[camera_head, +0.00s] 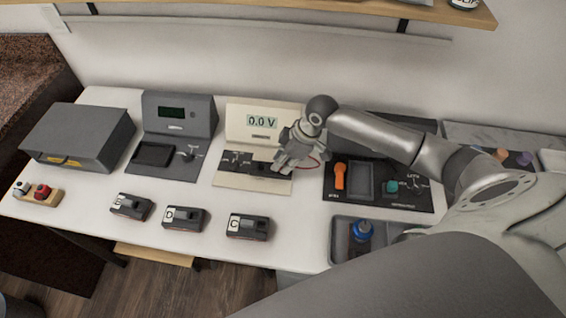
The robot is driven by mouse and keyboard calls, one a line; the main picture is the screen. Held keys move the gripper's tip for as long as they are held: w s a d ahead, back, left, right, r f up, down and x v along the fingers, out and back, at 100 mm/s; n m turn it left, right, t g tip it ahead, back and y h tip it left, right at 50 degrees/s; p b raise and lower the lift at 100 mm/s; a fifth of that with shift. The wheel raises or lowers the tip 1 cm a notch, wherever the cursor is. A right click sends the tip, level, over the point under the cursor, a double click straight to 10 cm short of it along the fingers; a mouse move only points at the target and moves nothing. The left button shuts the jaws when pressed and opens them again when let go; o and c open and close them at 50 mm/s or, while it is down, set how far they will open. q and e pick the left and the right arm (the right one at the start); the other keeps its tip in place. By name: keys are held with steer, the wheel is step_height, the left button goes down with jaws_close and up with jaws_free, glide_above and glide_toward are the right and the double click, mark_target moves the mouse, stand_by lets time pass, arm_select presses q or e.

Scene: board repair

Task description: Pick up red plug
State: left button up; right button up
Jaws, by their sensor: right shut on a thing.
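My right gripper (281,167) reaches in from the right and points down over the base of the cream voltmeter (247,119), whose display reads 0.0 V. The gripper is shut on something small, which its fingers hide. A thin red cable (314,160) curves out beside the fingers, so the held thing appears to be the red plug. I cannot tell whether the plug still touches the voltmeter's base. My left gripper is not in view.
Several dark modules (248,226) lie along the table's front. A wooden holder (50,200) with a white and a red item stands at far left. A black panel (410,197) with an orange switch and a grey tray (341,242) with a blue-topped item are right of the voltmeter.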

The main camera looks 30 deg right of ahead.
step_height(320, 180, up, 3)
steer(key=shift+a+f+b, duration=0.1)
steer(key=shift+a+b, duration=0.05)
steer(key=shift+b, duration=0.15)
steer(key=s+a+r+b, duration=0.1)
steer(key=s+a+r, duration=0.5)
steer(key=a+r, duration=0.3)
steer(key=a, duration=0.3)
steer(key=shift+s+r, duration=0.25)
